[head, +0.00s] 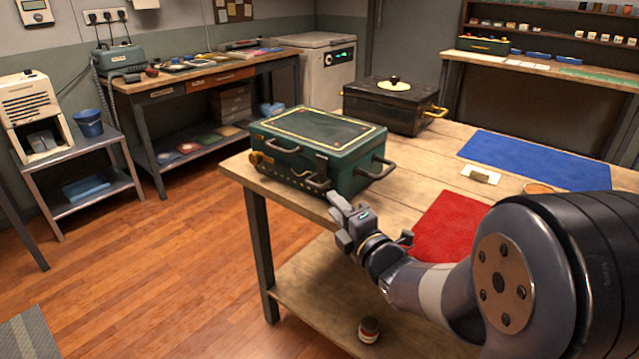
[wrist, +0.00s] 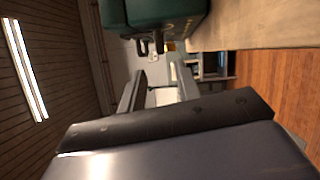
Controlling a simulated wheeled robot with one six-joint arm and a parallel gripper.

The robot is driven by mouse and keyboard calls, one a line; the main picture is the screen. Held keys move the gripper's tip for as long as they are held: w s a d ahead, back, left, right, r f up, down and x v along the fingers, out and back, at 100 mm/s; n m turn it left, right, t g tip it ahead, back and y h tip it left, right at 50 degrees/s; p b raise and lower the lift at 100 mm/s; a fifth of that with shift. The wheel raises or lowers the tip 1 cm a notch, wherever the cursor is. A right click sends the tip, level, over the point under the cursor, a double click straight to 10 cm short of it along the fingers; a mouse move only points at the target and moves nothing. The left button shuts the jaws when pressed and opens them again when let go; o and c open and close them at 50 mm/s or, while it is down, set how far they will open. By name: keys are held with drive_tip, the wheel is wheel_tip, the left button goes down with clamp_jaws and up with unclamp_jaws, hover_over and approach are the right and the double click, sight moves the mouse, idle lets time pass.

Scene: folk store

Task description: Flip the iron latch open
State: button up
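A dark green box (head: 346,178) with gold trim on its lid stands at the near left corner of the wooden table. A dark iron latch (head: 321,167) is on its front face, near the right end. The lid looks closed. The box's underside edge shows at the top of the wrist view (wrist: 170,12), with dark hardware (wrist: 158,42) sticking out from it. My gripper (head: 341,218) is in front of the box, below and right of the latch, apart from it. In the wrist view its two fingers (wrist: 160,76) stand apart with nothing between them.
A black box (head: 385,107) with brass handles stands behind the green one. A red mat (head: 450,225), a blue mat (head: 535,158) and a small pale block plate (head: 481,175) lie to the right.

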sight(317, 186)
drive_tip(key=x, duration=0.9)
clamp_jaws()
